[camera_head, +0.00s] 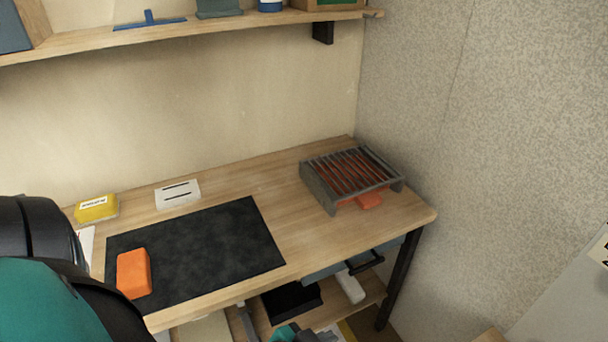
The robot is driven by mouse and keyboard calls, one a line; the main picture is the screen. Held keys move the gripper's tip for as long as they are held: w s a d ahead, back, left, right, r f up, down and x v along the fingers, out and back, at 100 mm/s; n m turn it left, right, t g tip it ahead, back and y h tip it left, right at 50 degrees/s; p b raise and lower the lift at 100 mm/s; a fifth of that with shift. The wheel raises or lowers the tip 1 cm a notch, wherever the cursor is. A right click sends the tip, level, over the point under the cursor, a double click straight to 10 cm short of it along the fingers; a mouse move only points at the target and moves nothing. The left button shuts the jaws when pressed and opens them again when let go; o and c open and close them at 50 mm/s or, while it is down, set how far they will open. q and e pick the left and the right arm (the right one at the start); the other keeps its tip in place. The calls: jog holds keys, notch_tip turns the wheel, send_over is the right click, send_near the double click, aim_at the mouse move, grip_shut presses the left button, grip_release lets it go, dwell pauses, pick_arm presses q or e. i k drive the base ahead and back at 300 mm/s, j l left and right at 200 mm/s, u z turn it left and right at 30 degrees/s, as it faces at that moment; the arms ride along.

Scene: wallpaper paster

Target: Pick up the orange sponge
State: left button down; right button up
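An orange sponge (134,273), a rounded block, lies on the left part of the black mat (215,245) on the wooden table. My black and teal arm fills the lower left corner, close to the left of the sponge in the picture. It covers part of the table's left end. The fingers of neither gripper can be made out in this view.
A yellow box (96,208) and a white slotted plate (178,194) sit behind the mat. The wooden table (285,208) is bare between mat and rack. A wall shelf (210,33) hangs above. An open-looking drawer and a cluttered lower shelf show below the table's front edge.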

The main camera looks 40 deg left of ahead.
aim_at(134, 276)
jog(key=u, duration=2.5)
